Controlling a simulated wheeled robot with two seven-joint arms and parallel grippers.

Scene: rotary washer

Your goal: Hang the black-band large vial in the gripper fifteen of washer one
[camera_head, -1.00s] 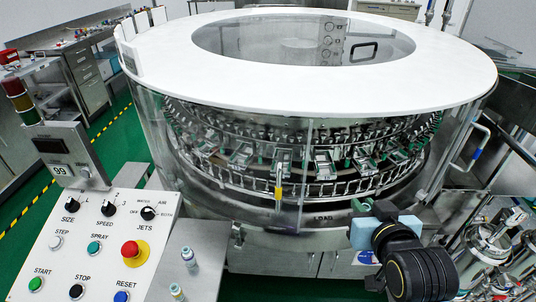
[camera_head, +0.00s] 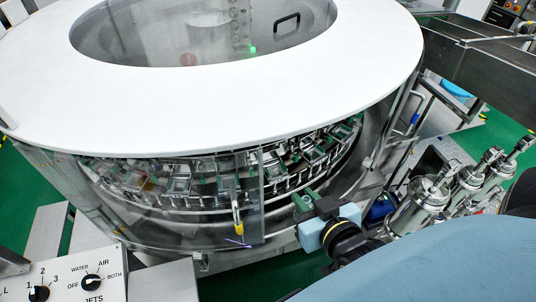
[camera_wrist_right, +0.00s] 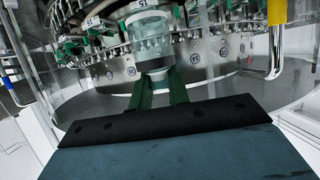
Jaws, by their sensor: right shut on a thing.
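The washer (camera_head: 200,110) is a large round machine with a white ring top and a row of metal grippers (camera_head: 228,185) inside its clear wall. My right gripper (camera_head: 303,201) is at the washer's front opening, its green fingers pointing inward. In the right wrist view, my right gripper (camera_wrist_right: 158,88) is shut on a clear vial (camera_wrist_right: 152,42) at its narrow end, with the wide body beyond the fingertips. The vial is close under a numbered tag (camera_wrist_right: 143,4) on the washer. My left gripper is not in view.
A yellow-handled rod (camera_head: 238,222) stands at the washer's front, left of my right gripper; its yellow part also shows in the right wrist view (camera_wrist_right: 277,12). Metal canisters (camera_head: 418,205) stand to the right. A control panel (camera_head: 65,282) is at the lower left.

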